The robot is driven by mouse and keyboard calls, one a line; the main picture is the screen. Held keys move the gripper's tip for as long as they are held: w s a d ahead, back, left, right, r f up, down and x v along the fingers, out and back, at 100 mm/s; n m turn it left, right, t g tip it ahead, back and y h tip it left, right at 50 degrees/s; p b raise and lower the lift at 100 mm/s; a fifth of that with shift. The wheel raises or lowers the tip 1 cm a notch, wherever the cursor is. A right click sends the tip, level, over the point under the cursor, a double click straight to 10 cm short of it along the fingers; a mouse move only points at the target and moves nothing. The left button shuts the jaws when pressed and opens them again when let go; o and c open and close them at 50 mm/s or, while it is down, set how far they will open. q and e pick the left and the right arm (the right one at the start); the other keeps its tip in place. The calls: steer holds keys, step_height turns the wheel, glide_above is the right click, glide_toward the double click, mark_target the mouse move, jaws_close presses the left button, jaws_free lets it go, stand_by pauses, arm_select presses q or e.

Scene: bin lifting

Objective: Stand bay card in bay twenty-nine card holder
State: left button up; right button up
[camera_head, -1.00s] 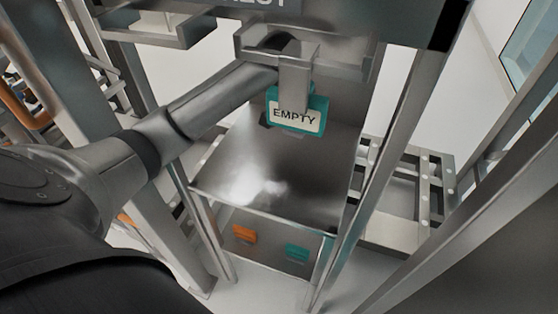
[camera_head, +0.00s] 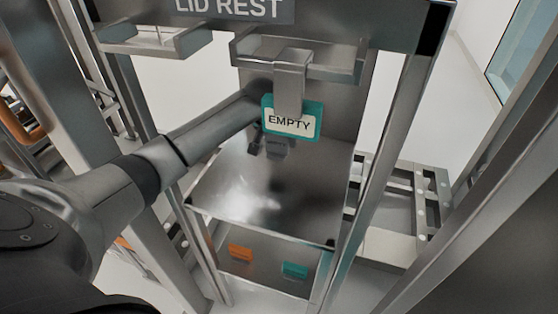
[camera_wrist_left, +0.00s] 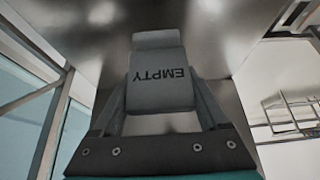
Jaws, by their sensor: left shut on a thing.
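The bay card (camera_head: 290,122) has a teal edge and a pale label reading EMPTY. In the head view it stands nearly upright and level, in front of the steel back panel. My left arm comes in from the left and ends behind it. In the left wrist view a grey piece marked EMPTY, upside down (camera_wrist_left: 158,92), sits between the fingers of my left gripper (camera_wrist_left: 160,80), which is shut on it. A grey upright piece (camera_head: 291,82) overlaps the card's top. I cannot make out a holder marked twenty-nine. My right gripper is not in view.
A steel ledge (camera_head: 336,63) is just above the card, below the LID REST sign (camera_head: 228,8). A second ledge (camera_head: 160,40) is at the left. A bare steel shelf (camera_head: 235,190) lies below. Orange (camera_head: 239,253) and teal (camera_head: 295,270) pieces lie lower. Posts flank the bay.

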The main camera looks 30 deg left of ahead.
arm_select(q)
steer(key=shift+f+b, duration=0.65)
steer(key=shift+f, duration=2.55)
steer(key=shift+f, duration=0.15)
steer(key=o, duration=1.3)
